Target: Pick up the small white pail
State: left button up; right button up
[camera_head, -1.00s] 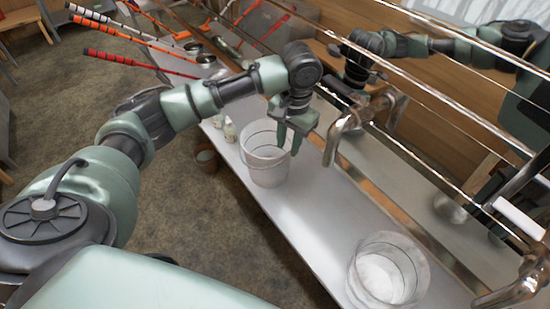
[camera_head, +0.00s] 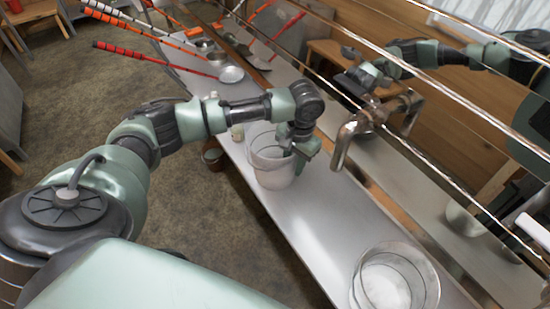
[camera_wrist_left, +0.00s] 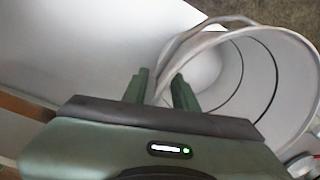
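The small white pail (camera_head: 272,172) stands upright on the metal shelf, left of the pipe spout. My left gripper (camera_head: 296,150) is down at the pail's right rim, pointing downward. In the left wrist view, its two green fingers (camera_wrist_left: 162,92) are apart, with the pail's pale rim or handle passing between them. I see a gap between the fingers and no clear grip. The pail's open mouth (camera_wrist_left: 225,85) fills the right of that view. My right gripper is not in view.
A larger translucent pail (camera_head: 393,283) stands at the shelf's near end. A bent metal spout (camera_head: 345,143) juts out close right of my gripper. The shiny evaporator side (camera_head: 450,110) mirrors my arm.

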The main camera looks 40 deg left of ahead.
pick_arm(q)
jog(key=shift+f, duration=0.4)
grip_shut()
jog(key=shift+r, duration=0.1)
dwell(1.1)
